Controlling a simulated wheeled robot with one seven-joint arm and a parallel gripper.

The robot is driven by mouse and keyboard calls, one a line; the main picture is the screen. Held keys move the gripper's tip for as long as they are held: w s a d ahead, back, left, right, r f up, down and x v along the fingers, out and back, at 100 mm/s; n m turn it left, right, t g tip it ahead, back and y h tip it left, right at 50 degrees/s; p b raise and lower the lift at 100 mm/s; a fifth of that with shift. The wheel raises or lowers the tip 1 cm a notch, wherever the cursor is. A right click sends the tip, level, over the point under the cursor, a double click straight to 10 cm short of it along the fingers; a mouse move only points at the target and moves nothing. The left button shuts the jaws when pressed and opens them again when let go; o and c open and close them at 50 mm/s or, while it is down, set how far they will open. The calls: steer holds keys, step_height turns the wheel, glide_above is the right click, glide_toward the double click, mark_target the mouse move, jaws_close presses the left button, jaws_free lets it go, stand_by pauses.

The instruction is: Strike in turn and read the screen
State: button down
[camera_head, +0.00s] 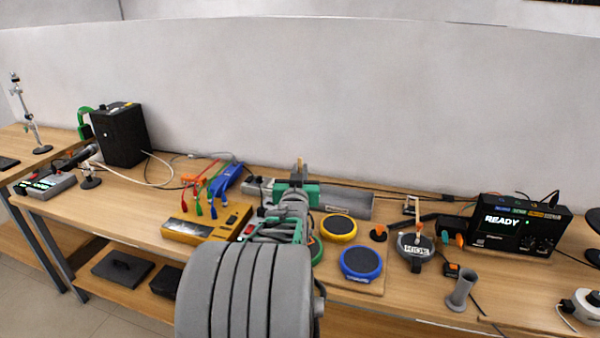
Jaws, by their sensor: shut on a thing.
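My gripper (298,183) is above the back middle of the bench, seen from behind my arm. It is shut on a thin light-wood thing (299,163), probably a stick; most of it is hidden. A yellow-rimmed round mesh pad (339,227) and a blue-rimmed one (361,262) lie just right of my arm. A green-rimmed pad (318,250) is mostly hidden behind my arm. A grey pad (414,245) marked "RIDE" is further right. The black module (515,226) at the right has a screen reading "READY". My gripper appears apart from the pads.
A grey tray (345,203) lies behind the pads. Left are a yellow device (205,225), coloured cables (213,188), a black speaker (120,134) and a microphone (80,157). A grey cup-like holder (461,290) stands near the front edge. Cables cross the bench at right.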

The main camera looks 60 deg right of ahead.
mark_target(300, 158)
step_height(300, 158, up, 4)
steer(key=shift+r+p, duration=0.25)
steer(key=shift+p, duration=0.4)
stand_by(1.8)
